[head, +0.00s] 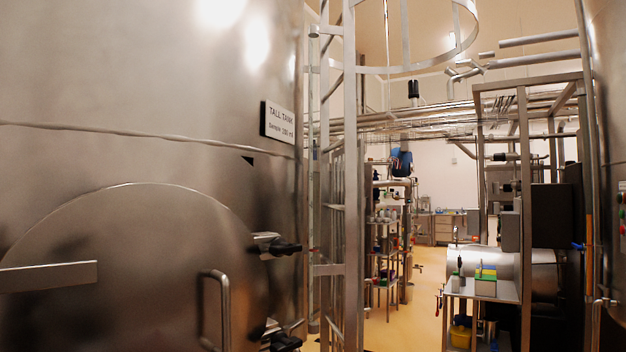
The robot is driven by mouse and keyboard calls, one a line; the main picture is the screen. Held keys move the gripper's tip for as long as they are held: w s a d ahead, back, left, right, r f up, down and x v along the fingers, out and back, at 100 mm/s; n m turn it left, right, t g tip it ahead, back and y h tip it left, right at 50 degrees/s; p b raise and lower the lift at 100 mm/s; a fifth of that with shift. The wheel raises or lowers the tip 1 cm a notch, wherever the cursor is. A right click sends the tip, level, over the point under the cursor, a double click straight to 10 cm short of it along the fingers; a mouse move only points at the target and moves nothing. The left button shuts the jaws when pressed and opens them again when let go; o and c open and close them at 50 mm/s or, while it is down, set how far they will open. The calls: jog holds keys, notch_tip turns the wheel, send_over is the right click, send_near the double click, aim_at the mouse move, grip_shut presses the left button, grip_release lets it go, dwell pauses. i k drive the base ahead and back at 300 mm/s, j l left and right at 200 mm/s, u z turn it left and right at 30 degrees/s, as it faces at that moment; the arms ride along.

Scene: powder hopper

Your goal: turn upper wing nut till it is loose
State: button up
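The upper wing nut (286,248) shows in the head view as a dark, knob-like piece on a metal clamp at the right edge of the round door (130,265) of a large steel tank. A second, similar dark fastener (285,342) sits lower on the same edge, partly cut off by the bottom of the picture. The door appears closed against the tank wall. How tight the upper nut is cannot be told. My gripper is not in view.
A curved handle (216,308) stands out from the door. A metal bar (48,278) crosses its left side. A caged ladder (345,210) rises close to the right of the nuts. A side table (470,291) stands farther right. Yellow floor (410,318) is open between.

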aim_at(279, 248)
jog(key=i+z, duration=0.2)
jog(key=z, duration=0.25)
jog(key=i+z, duration=0.25)
jog(key=z, duration=0.15)
